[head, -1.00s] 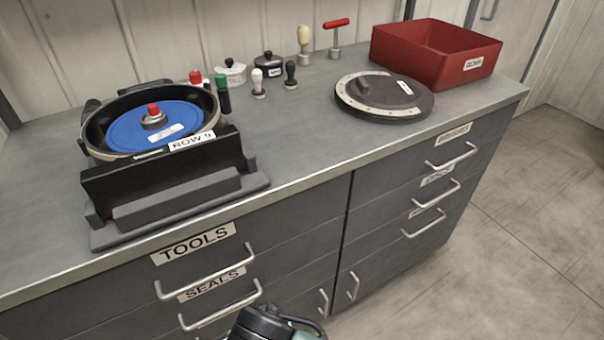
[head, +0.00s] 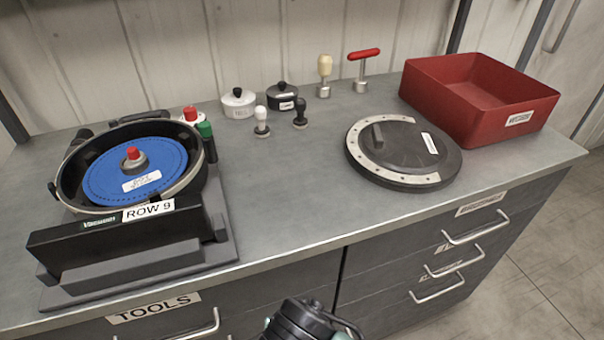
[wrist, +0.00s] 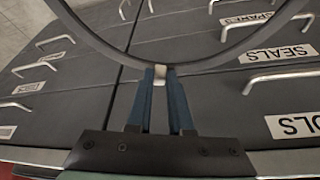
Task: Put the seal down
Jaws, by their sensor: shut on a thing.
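The seal (wrist: 225,59) is a thin dark grey ring. In the wrist view it curves across the top, with its upper part outside the picture. My gripper (wrist: 160,74) is shut on the near part of the ring, with a small pale patch between the two dark blue fingertips. The ring is in front of the drawer fronts in that view. In the head view only a dark part of my arm shows at the bottom edge; the fingers and the seal are out of that picture.
The grey worktop (head: 285,195) is clear in the middle. The seed meter (head: 150,215) with a blue disc (head: 110,185) stands left. A round dark lid (head: 400,170), a red bin (head: 440,95), small pots and several hand tools stand right and behind. Drawer handles (head: 475,232) stick out below.

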